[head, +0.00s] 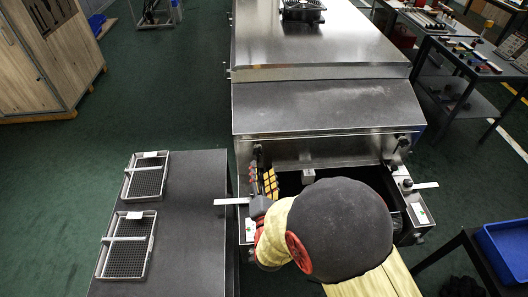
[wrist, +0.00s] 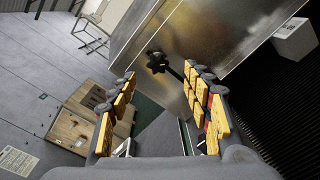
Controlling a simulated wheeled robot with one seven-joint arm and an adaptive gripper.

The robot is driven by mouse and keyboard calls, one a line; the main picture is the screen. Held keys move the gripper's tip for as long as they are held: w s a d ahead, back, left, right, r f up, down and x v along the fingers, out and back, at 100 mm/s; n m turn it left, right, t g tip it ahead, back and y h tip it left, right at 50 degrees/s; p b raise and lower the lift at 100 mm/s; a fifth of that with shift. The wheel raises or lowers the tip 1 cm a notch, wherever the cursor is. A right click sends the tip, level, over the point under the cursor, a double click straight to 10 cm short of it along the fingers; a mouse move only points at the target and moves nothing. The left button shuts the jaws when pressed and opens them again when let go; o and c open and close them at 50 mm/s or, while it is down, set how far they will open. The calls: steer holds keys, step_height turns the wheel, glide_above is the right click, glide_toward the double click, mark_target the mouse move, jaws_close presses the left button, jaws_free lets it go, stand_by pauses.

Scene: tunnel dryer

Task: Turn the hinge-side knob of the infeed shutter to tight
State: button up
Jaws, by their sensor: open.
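The infeed shutter (head: 315,150) is a brushed steel panel across the front of the dryer; its steel face also shows in the wrist view (wrist: 215,40). A black lobed knob (wrist: 157,62) stands on a short stem at the panel's edge in the wrist view, beyond my fingertips and apart from them. Another dark knob (head: 403,142) sits at the shutter's right end in the head view. My gripper (head: 264,172) is at the shutter's left end. In the wrist view my gripper (wrist: 165,88) is open and empty, its yellow-padded fingers apart. I cannot tell which end is hinged.
A grey table (head: 190,225) with two wire-mesh trays (head: 147,176) (head: 128,246) stands left of the dryer. A small white block (head: 308,176) is below the shutter. Metal tabs (head: 232,201) (head: 424,186) stick out on both sides. A blue bin (head: 508,248) is at right.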

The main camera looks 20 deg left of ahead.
mark_target(258, 154)
steer(key=shift+n, duration=0.5)
steer(key=b+x, duration=0.1)
steer(key=x, duration=0.6)
steer(key=shift+a+b, duration=0.35)
steer(key=shift+c, duration=0.7)
steer(key=c, duration=1)
